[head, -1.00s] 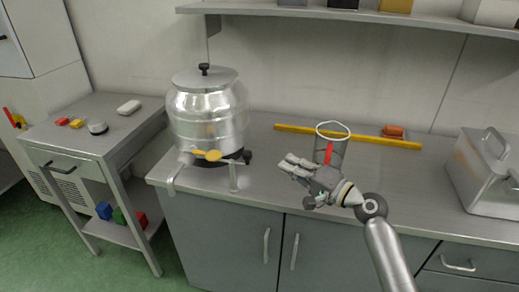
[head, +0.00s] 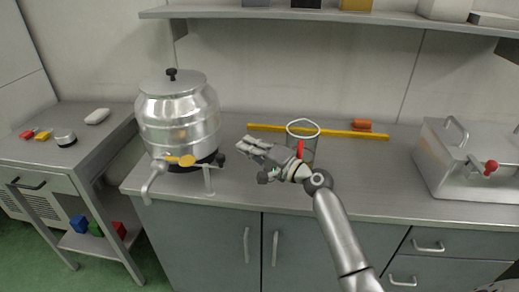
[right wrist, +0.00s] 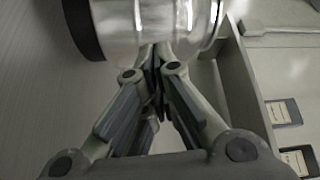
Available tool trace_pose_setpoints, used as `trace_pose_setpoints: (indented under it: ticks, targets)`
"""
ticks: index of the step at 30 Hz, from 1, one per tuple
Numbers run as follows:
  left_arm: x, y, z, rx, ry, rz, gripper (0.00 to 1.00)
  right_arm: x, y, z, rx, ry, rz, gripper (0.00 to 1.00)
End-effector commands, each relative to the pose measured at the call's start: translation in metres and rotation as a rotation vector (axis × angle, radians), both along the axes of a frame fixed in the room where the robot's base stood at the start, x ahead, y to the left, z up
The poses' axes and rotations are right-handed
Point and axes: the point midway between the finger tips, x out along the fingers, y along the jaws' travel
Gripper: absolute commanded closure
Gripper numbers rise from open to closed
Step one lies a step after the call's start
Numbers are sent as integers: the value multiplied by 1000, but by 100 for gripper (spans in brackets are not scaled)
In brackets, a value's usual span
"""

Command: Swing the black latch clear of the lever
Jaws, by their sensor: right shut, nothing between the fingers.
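A shiny metal urn (head: 180,118) stands on the counter, with a spout (head: 153,182) at its lower front. A yellow lever (head: 182,161) lies across the front of the urn above the spout. A small black piece (head: 220,159), seemingly the latch, is to the right of the lever, by the top of a thin metal post (head: 209,181); whether it touches the lever is too small to tell. My right gripper (head: 246,145) is shut and empty, just right of the black piece and apart from it in the picture. In the right wrist view its closed fingers (right wrist: 156,60) point at the urn (right wrist: 150,22).
Behind my right gripper stand a wire-rimmed clear container (head: 303,129) and a red upright piece (head: 300,150). A yellow bar (head: 345,134) lies along the back. A metal box (head: 455,165) with a red knob stands at the right. A side table (head: 75,140) is at the left.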

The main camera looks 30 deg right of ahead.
Motion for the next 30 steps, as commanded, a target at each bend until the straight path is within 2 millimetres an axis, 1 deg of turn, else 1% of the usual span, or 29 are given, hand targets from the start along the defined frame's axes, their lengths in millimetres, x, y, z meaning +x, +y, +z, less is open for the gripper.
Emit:
trace_pose_setpoints:
  ticks: [1, 5, 6, 7, 13, 18, 30]
  targets:
    - [0, 0, 4, 0, 0, 0, 60, 10, 6, 4, 3, 0, 2, 100]
    - [0, 0, 8, 0, 1, 0, 60, 30, 15, 5, 2, 0, 1, 100]
    - [-1, 0, 14, 0, 2, 0, 60, 22, 21, 2, 1, 3, 3, 100]
    - [-1, 0, 16, -1, 2, 0, 60, 17, 24, 1, 1, 3, 3, 100]
    - [-1, 0, 24, -1, 2, 0, 60, 3, 38, -4, 0, 2, 1, 100]
    - [-1, 0, 25, -1, 2, 0, 60, -1, 41, -6, 0, 1, 0, 100]
    - [-1, -1, 26, -2, 1, 0, 60, -1, 43, -6, 1, 1, -4, 100]
